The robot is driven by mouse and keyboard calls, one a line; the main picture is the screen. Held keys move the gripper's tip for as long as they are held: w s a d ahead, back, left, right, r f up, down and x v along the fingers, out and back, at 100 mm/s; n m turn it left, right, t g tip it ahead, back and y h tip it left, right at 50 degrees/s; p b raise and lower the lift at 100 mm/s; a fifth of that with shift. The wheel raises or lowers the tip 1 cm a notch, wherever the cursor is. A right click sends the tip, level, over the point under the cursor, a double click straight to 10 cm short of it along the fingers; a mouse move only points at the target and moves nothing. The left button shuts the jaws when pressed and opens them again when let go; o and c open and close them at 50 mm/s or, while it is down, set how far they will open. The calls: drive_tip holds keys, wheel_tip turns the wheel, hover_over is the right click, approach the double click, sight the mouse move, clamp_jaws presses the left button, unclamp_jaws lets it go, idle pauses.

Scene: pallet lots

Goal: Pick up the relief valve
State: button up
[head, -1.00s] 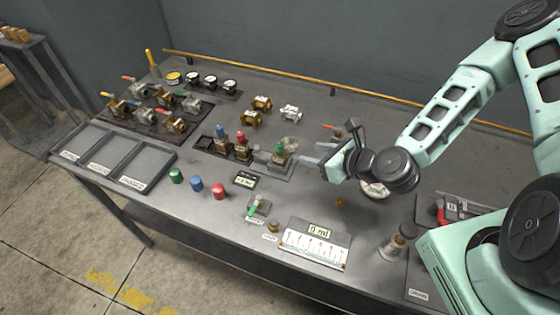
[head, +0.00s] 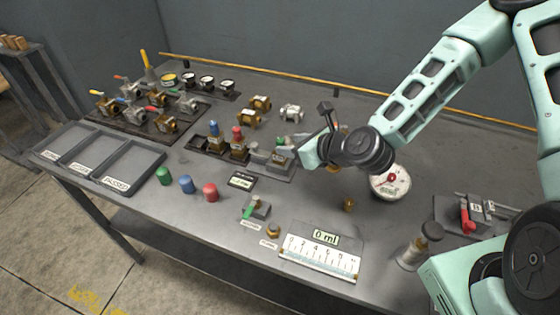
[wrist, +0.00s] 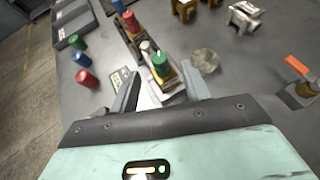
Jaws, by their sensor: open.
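The green-capped brass valve, which I take for the relief valve (wrist: 162,66), stands upright in a grey fixture.
Loose green (head: 164,175), blue (head: 186,184) and red (head: 210,192) caps stand in front. Brass fittings (head: 260,104) lie behind. A round gauge (head: 391,182) is right of my gripper, and a measuring panel (head: 320,252) is at the front edge. Trays (head: 128,160) stand left.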

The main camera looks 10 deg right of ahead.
sight(280, 156)
drive_tip(key=shift+p+x, duration=1.05)
drive_tip(key=shift+x, duration=2.55)
drive_tip(key=shift+d, duration=0.1)
drive_tip(key=shift+c, duration=0.4)
drive_tip(key=shift+r, duration=0.1)
clamp_jaws()
